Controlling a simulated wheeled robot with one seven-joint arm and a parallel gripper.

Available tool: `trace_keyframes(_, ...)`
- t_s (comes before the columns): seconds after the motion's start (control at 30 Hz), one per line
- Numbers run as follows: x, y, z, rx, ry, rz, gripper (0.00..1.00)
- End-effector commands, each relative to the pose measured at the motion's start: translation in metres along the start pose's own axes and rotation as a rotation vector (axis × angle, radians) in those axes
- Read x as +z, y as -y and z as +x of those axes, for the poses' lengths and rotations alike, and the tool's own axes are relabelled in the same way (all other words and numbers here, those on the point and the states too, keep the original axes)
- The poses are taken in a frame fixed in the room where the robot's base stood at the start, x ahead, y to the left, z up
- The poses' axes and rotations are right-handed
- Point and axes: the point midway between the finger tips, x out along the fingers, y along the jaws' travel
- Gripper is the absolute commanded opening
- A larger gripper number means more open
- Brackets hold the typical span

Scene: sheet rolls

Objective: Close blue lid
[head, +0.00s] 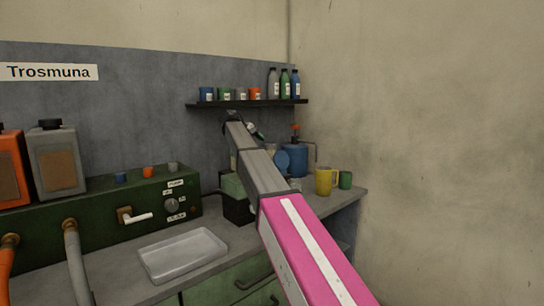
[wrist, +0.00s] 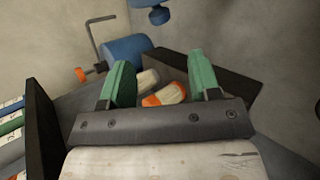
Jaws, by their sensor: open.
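A blue round piece (head: 282,161) stands just behind my arm in the head view, beside a blue canister (head: 296,160) with an orange cap. It may be the blue lid, but my arm hides part of the area and I cannot tell what it is fixed to. In the wrist view, a small blue piece (wrist: 158,13) shows at the top edge and the blue canister (wrist: 127,48) lies beyond the fingers. My gripper (wrist: 159,65) has its green fingers apart, with nothing held between them. In the head view it is above the back of the counter, mostly hidden by the arm.
Orange-and-white pieces (wrist: 164,95) lie beyond the fingers, beside a dark panel (wrist: 226,75). A shelf (head: 245,103) with cups and bottles hangs behind. A tray (head: 182,266) sits in front.

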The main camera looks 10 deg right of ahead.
Motion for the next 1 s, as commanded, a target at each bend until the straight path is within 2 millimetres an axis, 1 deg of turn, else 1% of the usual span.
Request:
trace_keyframes(0.17, 0.001, 0.000, 0.018, -0.001, 0.002, 0.001, 0.57)
trace_keyframes(0.4, 0.001, 0.000, 0.061, -0.002, 0.002, 0.001, 0.57)
trace_keyframes(0.6, 0.001, 0.000, 0.091, -0.001, 0.001, 0.000, 0.57)
trace_keyframes(0.8, 0.000, 0.000, 0.104, 0.000, 0.000, 0.000, 0.57)
trace_keyframes(1.0, 0.000, 0.000, 0.106, 0.000, -0.001, 0.000, 0.57)
